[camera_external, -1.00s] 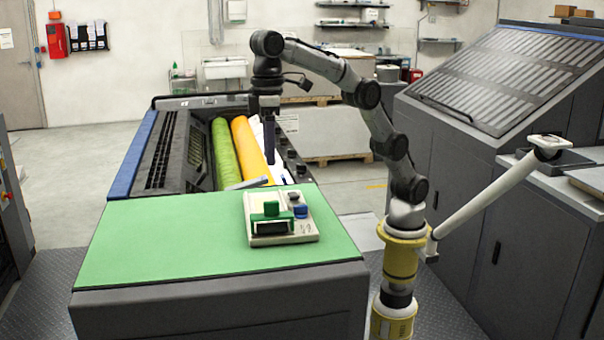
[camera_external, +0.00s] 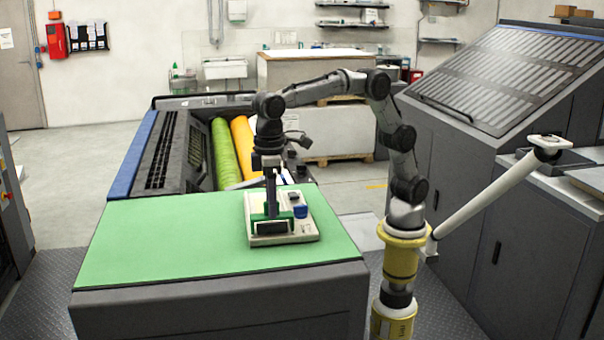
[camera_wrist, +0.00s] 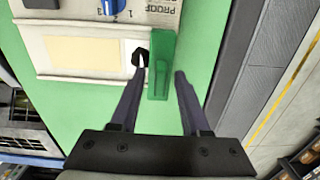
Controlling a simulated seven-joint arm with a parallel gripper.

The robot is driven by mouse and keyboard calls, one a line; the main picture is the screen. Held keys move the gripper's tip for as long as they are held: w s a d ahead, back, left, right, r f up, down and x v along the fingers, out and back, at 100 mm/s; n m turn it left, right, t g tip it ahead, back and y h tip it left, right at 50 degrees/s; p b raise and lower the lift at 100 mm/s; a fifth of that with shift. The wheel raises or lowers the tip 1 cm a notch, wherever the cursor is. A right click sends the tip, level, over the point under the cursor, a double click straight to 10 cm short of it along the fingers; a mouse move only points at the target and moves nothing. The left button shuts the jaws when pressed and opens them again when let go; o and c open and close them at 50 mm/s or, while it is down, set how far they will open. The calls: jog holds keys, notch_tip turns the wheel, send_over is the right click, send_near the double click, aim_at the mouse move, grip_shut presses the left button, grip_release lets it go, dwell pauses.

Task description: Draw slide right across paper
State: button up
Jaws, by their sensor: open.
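The draw slide is a green block on the cream proofing device (camera_external: 252,240), which lies on the green-topped table. In the wrist view the green slide (camera_wrist: 162,85) stands at the right end of a pale paper strip (camera_wrist: 82,52). My gripper (camera_wrist: 160,68) is open, with one finger on each side of the slide. In the external view my gripper (camera_external: 271,212) points down at the device and partly hides the slide.
A blue knob (camera_external: 300,211) sits on the device beside the slide. The green tabletop (camera_external: 160,240) is clear to the left. Behind it is a press with a lime roller (camera_external: 223,155) and an orange roller (camera_external: 243,148). Grey cabinets stand at the right.

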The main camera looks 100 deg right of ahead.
grip_shut()
dwell(1.5)
